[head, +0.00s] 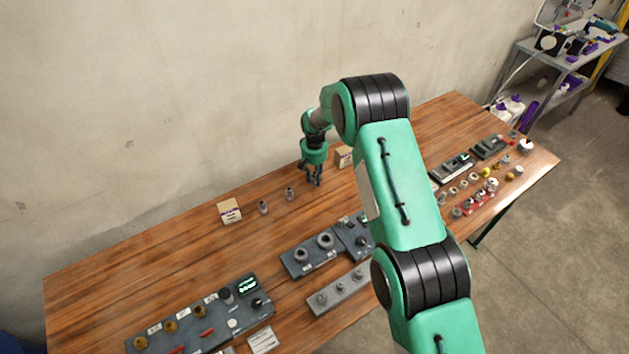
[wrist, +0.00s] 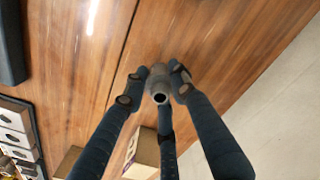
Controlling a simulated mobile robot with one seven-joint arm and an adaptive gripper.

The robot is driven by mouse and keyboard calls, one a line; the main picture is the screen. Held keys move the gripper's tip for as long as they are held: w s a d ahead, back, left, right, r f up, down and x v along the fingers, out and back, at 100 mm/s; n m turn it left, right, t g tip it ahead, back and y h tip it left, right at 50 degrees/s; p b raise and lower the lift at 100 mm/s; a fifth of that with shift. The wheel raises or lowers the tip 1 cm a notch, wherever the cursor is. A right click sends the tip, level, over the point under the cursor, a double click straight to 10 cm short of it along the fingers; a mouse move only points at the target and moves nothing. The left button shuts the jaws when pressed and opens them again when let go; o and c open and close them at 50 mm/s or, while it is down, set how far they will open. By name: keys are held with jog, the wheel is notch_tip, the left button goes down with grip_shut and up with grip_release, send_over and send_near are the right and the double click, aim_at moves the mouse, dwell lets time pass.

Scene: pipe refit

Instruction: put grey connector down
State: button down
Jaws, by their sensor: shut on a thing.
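My gripper (head: 315,180) is over the back part of the wooden table, near the wall, pointing down. In the wrist view its dark fingers (wrist: 158,84) are closed around a grey connector (wrist: 160,97), a small piece with a round open end. The connector is hard to make out in the head view. I cannot tell whether it touches the table.
Two small grey fittings (head: 263,207) (head: 289,193) stand on the table left of my gripper, beside a cardboard box (head: 230,211). Another box (head: 344,157) is close on the right. Dark fixture panels (head: 300,262) lie in front. Bare table (head: 180,245) extends left.

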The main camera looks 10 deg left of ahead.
aim_at(315, 173)
jog(key=shift+f, duration=1)
jog(key=shift+f, duration=0.15)
jog(key=c, duration=1.4)
grip_release()
jog(key=shift+r, duration=6.2)
